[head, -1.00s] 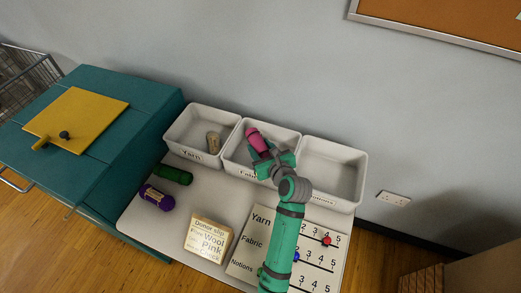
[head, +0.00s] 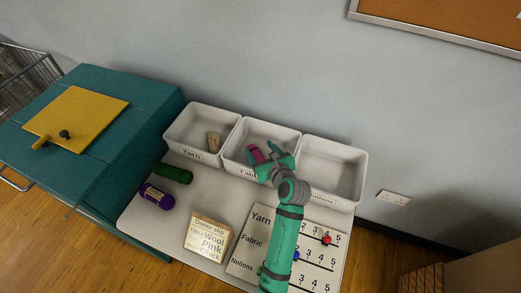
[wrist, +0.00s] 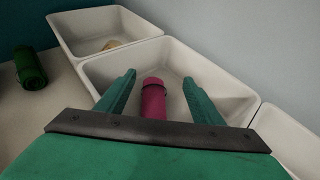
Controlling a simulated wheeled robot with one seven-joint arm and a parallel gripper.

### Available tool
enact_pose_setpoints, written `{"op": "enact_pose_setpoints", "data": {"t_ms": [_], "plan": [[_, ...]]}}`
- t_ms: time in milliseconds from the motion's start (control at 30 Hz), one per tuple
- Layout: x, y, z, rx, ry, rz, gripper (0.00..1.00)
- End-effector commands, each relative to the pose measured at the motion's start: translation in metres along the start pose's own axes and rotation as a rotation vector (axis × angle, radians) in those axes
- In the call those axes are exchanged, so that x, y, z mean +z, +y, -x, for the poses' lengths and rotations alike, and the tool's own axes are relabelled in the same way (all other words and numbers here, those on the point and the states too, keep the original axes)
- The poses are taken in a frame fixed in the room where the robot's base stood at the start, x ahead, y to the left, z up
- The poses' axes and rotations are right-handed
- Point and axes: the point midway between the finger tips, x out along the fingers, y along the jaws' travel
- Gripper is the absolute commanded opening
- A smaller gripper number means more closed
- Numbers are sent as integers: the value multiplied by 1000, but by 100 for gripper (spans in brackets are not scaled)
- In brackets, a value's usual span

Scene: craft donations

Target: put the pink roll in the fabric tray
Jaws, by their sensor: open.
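The pink roll (wrist: 154,98) lies inside the fabric tray (wrist: 215,73), the middle of three white trays. It also shows in the head view (head: 256,154), partly hidden by my gripper. My gripper (wrist: 158,92) is open, its two fingers on either side of the roll with a gap to each. In the head view my gripper (head: 268,157) is over the middle tray (head: 272,128), whose label is partly covered by my arm.
The yarn tray (head: 184,121) at left holds a tan roll (head: 213,142). The right tray (head: 338,150) looks empty. A green roll (head: 174,174), a purple roll (head: 157,196), a donor slip block (head: 208,239) and a tally board (head: 250,262) are on the table.

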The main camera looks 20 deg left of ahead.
Motion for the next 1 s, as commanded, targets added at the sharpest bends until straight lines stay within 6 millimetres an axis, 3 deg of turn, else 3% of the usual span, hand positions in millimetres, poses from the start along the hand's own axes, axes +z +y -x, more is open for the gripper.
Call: {"op": "enact_pose_setpoints", "data": {"t_ms": [167,700,1000], "plan": [[6,0,6,-1,0,-1,61],[6,0,104,-3,0,0,61],[6,0,123,0,0,0,61]]}}
